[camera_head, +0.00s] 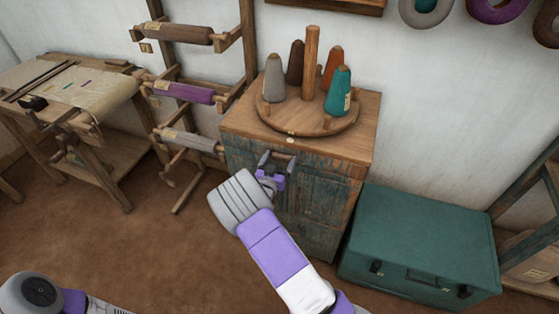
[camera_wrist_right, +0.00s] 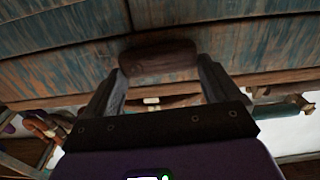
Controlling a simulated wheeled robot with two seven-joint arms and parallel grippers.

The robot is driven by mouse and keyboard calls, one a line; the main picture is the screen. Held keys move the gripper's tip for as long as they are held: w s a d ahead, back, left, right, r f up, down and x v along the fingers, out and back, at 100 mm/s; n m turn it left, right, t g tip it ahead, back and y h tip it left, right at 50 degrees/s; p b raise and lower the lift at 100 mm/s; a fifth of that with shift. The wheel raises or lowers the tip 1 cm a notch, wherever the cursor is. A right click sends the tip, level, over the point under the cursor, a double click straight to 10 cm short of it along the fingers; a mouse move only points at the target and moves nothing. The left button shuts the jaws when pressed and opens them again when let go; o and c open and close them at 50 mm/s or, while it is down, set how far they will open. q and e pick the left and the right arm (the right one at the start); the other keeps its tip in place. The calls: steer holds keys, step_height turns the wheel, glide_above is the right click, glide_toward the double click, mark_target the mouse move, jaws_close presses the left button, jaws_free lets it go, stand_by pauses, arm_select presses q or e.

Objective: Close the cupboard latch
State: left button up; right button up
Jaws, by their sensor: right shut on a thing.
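The cupboard (camera_head: 325,197) has a worn blue-grey front and a brown wooden top, and stands against the wall in the middle of the head view. Its planks (camera_wrist_right: 240,42) fill the upper part of the right wrist view. My right gripper (camera_head: 276,161) is at the upper left of the cupboard front. In the wrist view its two dark fingers stand either side of a brown wooden latch piece (camera_wrist_right: 158,58) and are shut on it. In the head view the gripper largely hides the latch. My left gripper is out of view; only part of that arm shows at bottom left.
A round wooden stand (camera_head: 308,122) with several yarn cones is on the cupboard top. A teal trunk (camera_head: 420,235) stands close on the right. A rack with rolls (camera_head: 182,93) and a work table (camera_head: 105,85) are to the left. Brown floor is clear in front.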

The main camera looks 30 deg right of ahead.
steer(key=shift+f, duration=0.1)
steer(key=n, duration=0.2)
steer(key=f+n+p, duration=0.1)
steer(key=n, duration=0.2)
steer(key=shift+w+a+p, duration=0.1)
steer(key=shift+a+p, duration=0.05)
steer(key=shift+p, duration=0.15)
steer(key=shift+s+d+f+n+p, duration=0.15)
steer(key=shift+f+n+p, duration=0.2)
steer(key=shift+n, duration=1.7)
steer(key=shift+s+d+f+n+p, duration=0.15)
steer(key=shift+f+n, duration=0.3)
steer(key=shift+n, duration=1.55)
steer(key=shift+s+d+f+n+p, duration=0.2)
steer(key=shift+f+n, duration=0.2)
steer(key=shift+n, duration=1.95)
steer(key=o, duration=0.7)
steer(key=shift+o, duration=0.4)
steer(key=shift+a, duration=0.1)
